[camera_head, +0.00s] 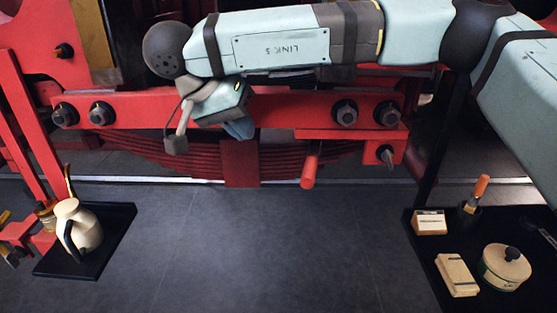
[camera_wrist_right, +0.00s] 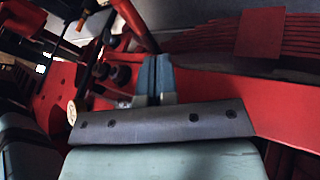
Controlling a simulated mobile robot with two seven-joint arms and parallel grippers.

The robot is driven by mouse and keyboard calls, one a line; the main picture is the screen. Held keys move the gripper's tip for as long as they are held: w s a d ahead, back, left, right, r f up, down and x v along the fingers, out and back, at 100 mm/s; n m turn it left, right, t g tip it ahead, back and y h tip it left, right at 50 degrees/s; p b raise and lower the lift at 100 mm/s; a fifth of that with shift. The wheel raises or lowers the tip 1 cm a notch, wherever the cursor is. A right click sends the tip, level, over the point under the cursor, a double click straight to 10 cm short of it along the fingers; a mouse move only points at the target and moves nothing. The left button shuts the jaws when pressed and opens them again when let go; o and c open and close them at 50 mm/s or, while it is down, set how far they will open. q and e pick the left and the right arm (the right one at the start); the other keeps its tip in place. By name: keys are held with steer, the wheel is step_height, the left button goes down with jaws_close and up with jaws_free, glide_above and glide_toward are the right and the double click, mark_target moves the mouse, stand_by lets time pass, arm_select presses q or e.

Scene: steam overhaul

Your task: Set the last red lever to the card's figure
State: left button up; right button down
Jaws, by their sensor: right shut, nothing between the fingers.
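A red lever handle (camera_head: 310,166) hangs down, slightly tilted, below a red bracket on the locomotive frame in the head view. A small block with a white card face (camera_head: 430,222) stands on the right black mat; its print is too small to read. My right gripper (camera_head: 239,129) is left of the lever and apart from it, in front of the red beam. Its blue fingers (camera_wrist_right: 155,75) are together and empty in the right wrist view. A dark red rod (camera_wrist_right: 135,25) rises beyond the fingers there; I cannot tell which part it is. My left gripper is not in view.
The red beam (camera_head: 270,112) with large bolts and the leaf spring (camera_head: 205,155) lie close behind my right gripper. A cream jug (camera_head: 80,226) stands on the left mat. A round tin (camera_head: 505,268) and a cream box (camera_head: 457,275) are on the right mat. The floor between is clear.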

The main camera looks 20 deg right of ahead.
steer(key=s+d+r+x, duration=0.1)
steer(key=d+x, duration=0.1)
steer(key=x, duration=1)
steer(key=shift+s, duration=0.5)
steer(key=shift+w+d, duration=0.1)
steer(key=shift+d, duration=0.05)
